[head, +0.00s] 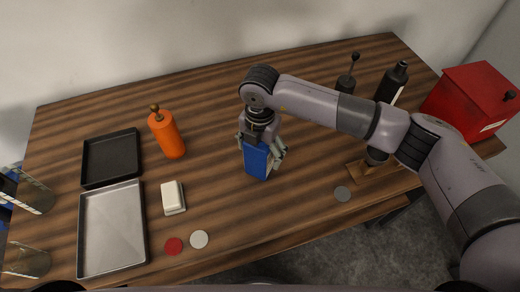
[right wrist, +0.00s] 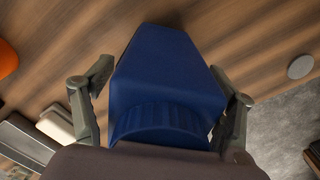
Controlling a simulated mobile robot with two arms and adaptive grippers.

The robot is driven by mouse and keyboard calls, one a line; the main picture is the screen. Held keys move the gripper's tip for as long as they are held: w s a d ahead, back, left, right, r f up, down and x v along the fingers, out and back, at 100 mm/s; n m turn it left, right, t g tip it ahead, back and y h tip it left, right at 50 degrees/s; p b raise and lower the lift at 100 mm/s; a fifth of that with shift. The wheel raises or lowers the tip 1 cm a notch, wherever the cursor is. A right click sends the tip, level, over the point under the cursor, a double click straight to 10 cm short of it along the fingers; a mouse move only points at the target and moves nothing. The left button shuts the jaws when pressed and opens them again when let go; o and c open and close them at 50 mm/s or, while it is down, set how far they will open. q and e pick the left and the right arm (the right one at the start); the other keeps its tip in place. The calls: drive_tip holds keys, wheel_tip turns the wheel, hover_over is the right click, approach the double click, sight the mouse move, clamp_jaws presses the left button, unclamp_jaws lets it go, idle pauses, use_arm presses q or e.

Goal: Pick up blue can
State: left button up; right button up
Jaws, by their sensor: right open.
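The blue can (head: 257,161) is a dark blue, block-like container standing on the wooden table near its middle. My right gripper (head: 262,152) is above it, pointing down, with its fingers on either side of the can. In the right wrist view the blue can (right wrist: 165,70) fills the middle, with a round ribbed part close to the palm. The open fingers of my right gripper (right wrist: 160,80) flank it; I cannot tell whether they touch it. The gripper hides the can's top in the head view. My left gripper is not in view.
An orange bottle (head: 166,135), white block (head: 173,198), black tray (head: 111,158) and grey tray (head: 112,228) are left of the can. Red disc (head: 173,246) and pale disc (head: 199,239) lie in front. A black bottle (head: 391,83) and red box (head: 474,101) stand right.

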drive_tip(key=shift+r, duration=0.1)
drive_tip(key=c, duration=1.6)
